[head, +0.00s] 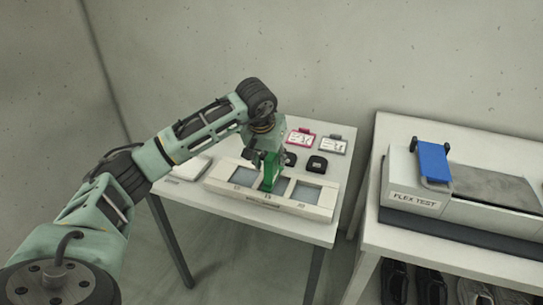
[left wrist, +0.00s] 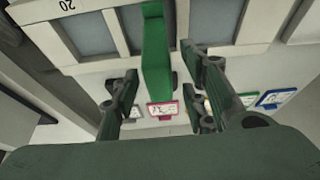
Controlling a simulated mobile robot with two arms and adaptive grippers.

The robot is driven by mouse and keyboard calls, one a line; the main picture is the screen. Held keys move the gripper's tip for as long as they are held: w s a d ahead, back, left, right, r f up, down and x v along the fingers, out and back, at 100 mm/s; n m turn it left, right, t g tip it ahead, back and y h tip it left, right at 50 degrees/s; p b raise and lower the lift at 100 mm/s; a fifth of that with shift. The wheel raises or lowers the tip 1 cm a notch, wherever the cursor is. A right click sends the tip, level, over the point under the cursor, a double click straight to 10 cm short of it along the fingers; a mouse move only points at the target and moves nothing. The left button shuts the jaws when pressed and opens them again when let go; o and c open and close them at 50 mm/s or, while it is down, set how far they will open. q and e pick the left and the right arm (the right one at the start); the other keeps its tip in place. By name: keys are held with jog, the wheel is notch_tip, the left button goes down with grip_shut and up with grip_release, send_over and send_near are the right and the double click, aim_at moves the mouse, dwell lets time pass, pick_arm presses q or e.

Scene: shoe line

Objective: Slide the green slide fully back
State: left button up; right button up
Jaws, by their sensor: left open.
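The green slide (head: 269,171) stands upright on a white frame (head: 225,184) with several grey windows, on the left table. It sits near the middle of the frame. In the left wrist view the green slide (left wrist: 155,55) reaches down from the frame (left wrist: 215,25) toward the space between my fingers. My left gripper (head: 266,155) is over the slide in the head view, pointing down. In the left wrist view my left gripper (left wrist: 165,95) is open, with fingers on both sides of the slide and gaps between. My right gripper is not in view.
A flex test machine (head: 465,190) with a blue part (head: 433,161) stands on the right table, above dark shoes.

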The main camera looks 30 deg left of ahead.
pick_arm(q)
jog(key=shift+f, duration=0.1)
grip_shut()
dwell(0.4)
